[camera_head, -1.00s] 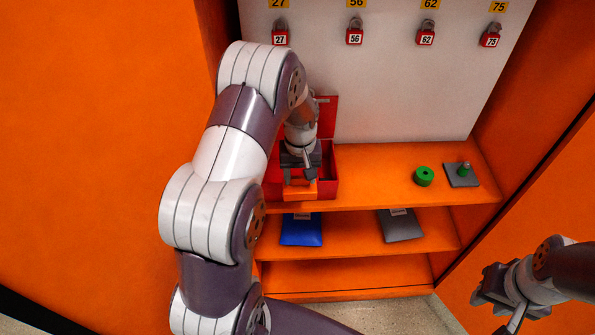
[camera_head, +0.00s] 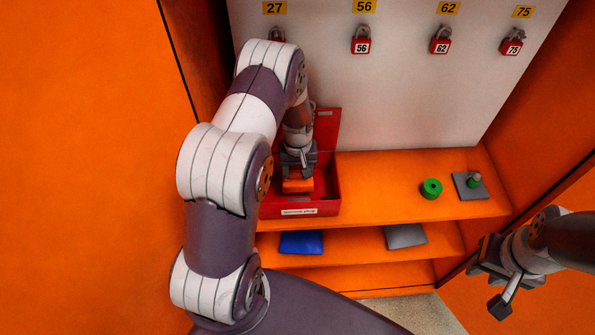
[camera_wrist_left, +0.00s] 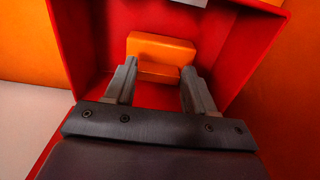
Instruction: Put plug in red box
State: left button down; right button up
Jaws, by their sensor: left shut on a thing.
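The orange plug (camera_head: 297,185) is held by my left gripper (camera_head: 298,174) inside the outline of the open red box (camera_head: 329,207). In the left wrist view the plug (camera_wrist_left: 161,48) is between the fingertips of the gripper (camera_wrist_left: 158,82), with the box's red walls (camera_wrist_left: 255,52) around it. I cannot tell whether the plug touches the box floor. The box has a raised red lid (camera_head: 326,128) at the back and a label on its front. My arm hides part of the box. My right gripper (camera_head: 490,275) is at the lower right, away from the box; its jaw opening is unclear.
The box stands on the upper orange shelf (camera_head: 380,190). A green ring (camera_head: 431,188) and a grey plate with a green peg (camera_head: 471,185) are to its right. Blue (camera_head: 301,242) and grey (camera_head: 405,236) flat items lie below. Red padlocks (camera_head: 361,41) hang behind.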

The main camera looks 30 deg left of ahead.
aim_at(298, 173)
pick_arm(q)
notch_tip(298, 173, down, 2)
jog(key=shift+w+f, duration=0.1)
jog(key=shift+f, duration=0.1)
jog(key=shift+w+a+f, duration=0.2)
jog(key=shift+s+d+f, duration=0.1)
jog(key=shift+s+f, duration=0.05)
jog(key=shift+c, duration=2.4)
grip_release()
jog(key=shift+s, duration=0.1)
jog(key=shift+o, duration=0.5)
pick_arm(e)
jog(key=shift+w+a+r, duration=0.1)
jog(key=shift+w+r, duration=0.05)
jog(key=shift+w, duration=0.1)
